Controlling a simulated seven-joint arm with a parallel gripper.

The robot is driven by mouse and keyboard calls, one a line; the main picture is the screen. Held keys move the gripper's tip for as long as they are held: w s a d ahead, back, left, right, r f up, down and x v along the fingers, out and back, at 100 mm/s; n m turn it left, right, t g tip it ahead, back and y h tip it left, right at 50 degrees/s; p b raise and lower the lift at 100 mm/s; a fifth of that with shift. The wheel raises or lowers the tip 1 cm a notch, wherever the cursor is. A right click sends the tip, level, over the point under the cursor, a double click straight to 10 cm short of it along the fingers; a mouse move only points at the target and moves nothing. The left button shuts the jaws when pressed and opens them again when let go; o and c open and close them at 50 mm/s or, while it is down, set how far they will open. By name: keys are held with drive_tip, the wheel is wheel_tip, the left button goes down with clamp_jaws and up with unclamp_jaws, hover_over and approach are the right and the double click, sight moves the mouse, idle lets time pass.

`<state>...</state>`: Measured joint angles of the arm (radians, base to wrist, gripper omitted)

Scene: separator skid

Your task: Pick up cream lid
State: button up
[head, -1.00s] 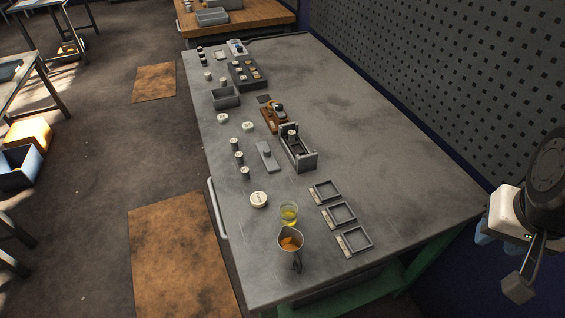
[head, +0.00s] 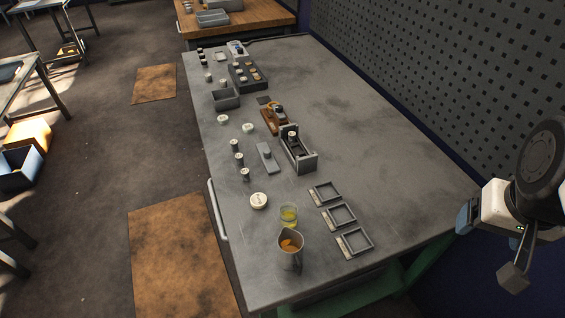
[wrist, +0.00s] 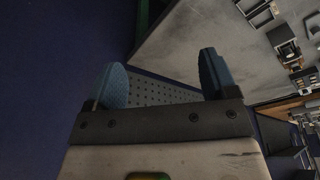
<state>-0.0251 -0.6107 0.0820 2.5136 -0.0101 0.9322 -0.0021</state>
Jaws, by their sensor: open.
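A round cream lid (head: 259,200) with dark marking on top lies flat on the grey workbench (head: 390,150), near its left edge, in the head view. Two smaller pale round pieces (head: 248,128) (head: 223,119) lie farther back, too small to identify. My gripper (head: 466,216) is off the right edge of the bench, far from the cream lid. In the wrist view its two blue fingers (wrist: 163,82) stand apart with nothing between them. The cream lid cannot be made out in the wrist view.
A glass of yellow liquid (head: 289,215) and a metal jug (head: 290,252) stand close to the cream lid. Several square frames (head: 340,216), a grey rack (head: 299,150) and small cylinders (head: 239,159) are around. The bench's right side is clear. A perforated panel (head: 450,90) rises behind it.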

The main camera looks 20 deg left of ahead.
drive_tip(key=w+a+f+n, duration=0.3)
drive_tip(key=w+a+n, duration=0.1)
drive_tip(key=w+a, duration=0.5)
drive_tip(key=n+g, duration=0.3)
drive_tip(key=n, duration=0.8)
hover_over(260, 199)
drive_tip(key=f, duration=1.8)
drive_tip(key=shift+d+f, duration=0.2)
drive_tip(key=shift+d, duration=0.05)
drive_tip(key=shift+s+a+f, duration=0.1)
drive_tip(key=shift+a+f, duration=0.15)
drive_tip(key=shift+a, duration=0.05)
drive_tip(key=shift+f, duration=0.1)
drive_tip(key=shift+f, duration=2.35)
drive_tip(key=shift+c, duration=0.3)
